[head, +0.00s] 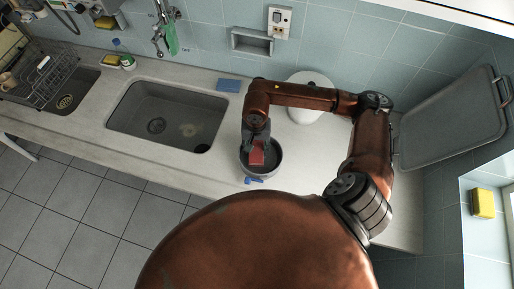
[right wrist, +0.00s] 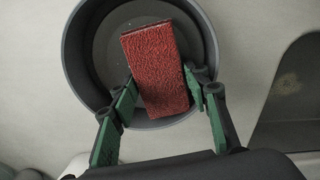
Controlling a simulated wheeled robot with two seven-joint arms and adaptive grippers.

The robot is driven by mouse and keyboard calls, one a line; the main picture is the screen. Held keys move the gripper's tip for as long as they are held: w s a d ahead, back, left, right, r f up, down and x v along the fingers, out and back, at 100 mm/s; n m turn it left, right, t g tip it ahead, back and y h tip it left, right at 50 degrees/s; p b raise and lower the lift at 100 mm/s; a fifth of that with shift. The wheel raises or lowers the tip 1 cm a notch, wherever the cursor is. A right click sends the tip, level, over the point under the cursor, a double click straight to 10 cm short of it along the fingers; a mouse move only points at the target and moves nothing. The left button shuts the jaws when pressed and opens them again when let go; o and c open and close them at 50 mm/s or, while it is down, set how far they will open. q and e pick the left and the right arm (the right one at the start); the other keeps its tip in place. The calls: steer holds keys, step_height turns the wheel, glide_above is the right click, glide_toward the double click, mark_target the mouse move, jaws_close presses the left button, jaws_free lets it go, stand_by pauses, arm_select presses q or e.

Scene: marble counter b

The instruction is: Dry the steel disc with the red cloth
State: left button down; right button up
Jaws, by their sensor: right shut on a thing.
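The red cloth (head: 257,153) is a thick folded block between the fingers of my right gripper (head: 257,138). In the right wrist view, the green-sided fingers of that gripper (right wrist: 163,88) are shut on the cloth (right wrist: 155,65) from both sides. The cloth is over a round grey steel piece (head: 272,168) with a raised dark rim, on the counter. Its flat grey floor (right wrist: 112,45) shows beside the cloth; the cloth hides the rest. I cannot tell whether the cloth touches it. My left gripper is not in view.
A sink (head: 128,108) lies to the left on the marble counter (head: 215,165). A blue sponge (head: 229,85) and a white round object (head: 311,82) are behind. A small blue item (head: 253,180) is in front. A grey tray (head: 450,122) leans at the right wall.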

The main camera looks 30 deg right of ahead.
mark_target(257, 149)
steer(key=shift+r+p, duration=1)
steer(key=shift+r, duration=1.75)
steer(key=shift+r, duration=0.1)
steer(key=shift+r+p, duration=0.65)
steer(key=shift+r, duration=0.8)
steer(key=w+a+r+n, duration=0.1)
steer(key=a+r+n, duration=0.4)
steer(key=n, duration=0.2)
steer(key=shift+w, duration=0.25)
steer(key=shift+r, duration=0.1)
